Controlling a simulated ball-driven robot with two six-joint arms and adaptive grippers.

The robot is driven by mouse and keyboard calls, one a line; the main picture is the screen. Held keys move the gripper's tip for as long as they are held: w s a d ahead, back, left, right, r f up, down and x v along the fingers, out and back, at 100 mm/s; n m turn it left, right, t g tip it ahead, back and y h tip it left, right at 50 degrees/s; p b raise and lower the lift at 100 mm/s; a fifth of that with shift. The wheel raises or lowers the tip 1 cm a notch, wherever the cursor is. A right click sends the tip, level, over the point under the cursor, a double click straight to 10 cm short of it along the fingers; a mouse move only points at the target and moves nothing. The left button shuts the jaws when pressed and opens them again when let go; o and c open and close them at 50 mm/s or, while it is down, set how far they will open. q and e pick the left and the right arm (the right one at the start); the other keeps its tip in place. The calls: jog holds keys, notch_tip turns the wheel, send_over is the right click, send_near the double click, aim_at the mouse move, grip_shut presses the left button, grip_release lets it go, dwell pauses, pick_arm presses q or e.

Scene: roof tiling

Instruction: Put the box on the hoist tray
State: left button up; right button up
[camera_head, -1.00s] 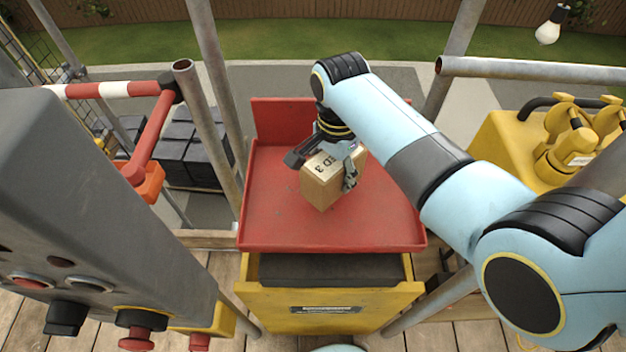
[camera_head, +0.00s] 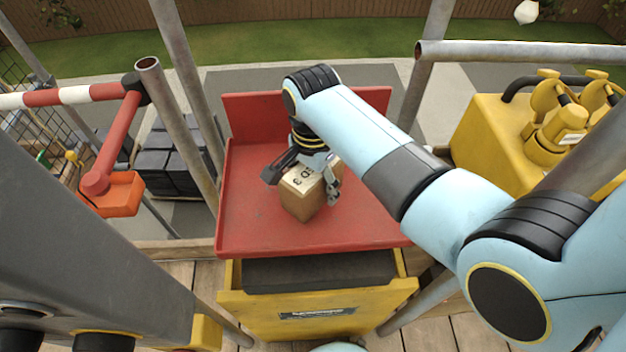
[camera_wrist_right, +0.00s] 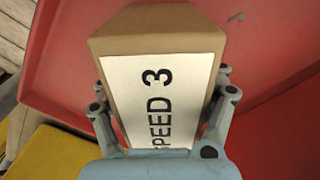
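A brown cardboard box (camera_head: 302,205) with a white label is at the middle of the red hoist tray (camera_head: 255,225). I cannot tell whether its base touches the tray floor. My right gripper (camera_head: 308,180) comes down from above with its fingers on either side of the box. In the right wrist view the box (camera_wrist_right: 190,35) fills the space between the fingers of the right gripper (camera_wrist_right: 160,100), and its label reads "PEED 3". The red tray (camera_wrist_right: 70,60) shows around it. My left gripper is not in view.
A yellow bin (camera_head: 320,315) stands below the tray's near edge. A grey control panel (camera_head: 80,260) is at the lower left. Scaffold poles (camera_head: 185,130) flank the tray. A yellow machine (camera_head: 500,130) stands at the right. The tray's front and left parts are clear.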

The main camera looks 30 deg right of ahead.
jog(key=shift+o, duration=0.5)
jog(key=shift+r, duration=0.35)
notch_tip(320, 180, up, 12)
jog(key=shift+f, duration=0.25)
